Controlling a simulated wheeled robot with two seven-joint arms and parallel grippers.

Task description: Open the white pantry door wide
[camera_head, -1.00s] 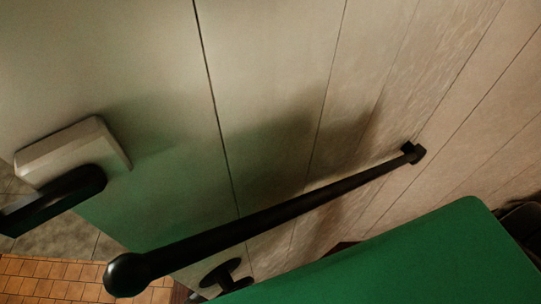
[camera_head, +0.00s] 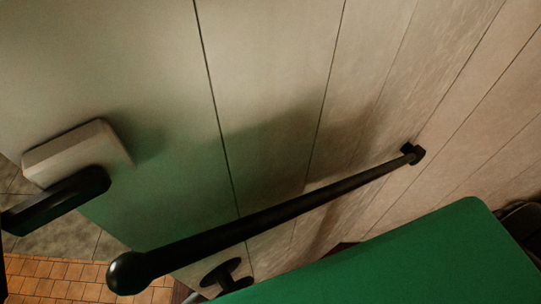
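The white pantry door (camera_head: 270,70), a pale planked panel, fills most of the head view and is seen steeply from above. A pale box-shaped fitting (camera_head: 75,152) sits near its left edge, with a black lever-like part (camera_head: 60,198) in front of it reaching in from the left border. I cannot tell what that black part joins to. A black bar (camera_head: 270,219) with a round near end slants across the panel to a mount at right. Floor shows past the panel's lower left edge. Neither of my grippers can be made out.
A green flat surface (camera_head: 400,260) fills the lower right, close to the bar; I cannot tell what it belongs to. A dark round fitting (camera_head: 222,272) lies below the bar. Orange floor tiles (camera_head: 60,280) and grey flooring (camera_head: 65,235) show at lower left.

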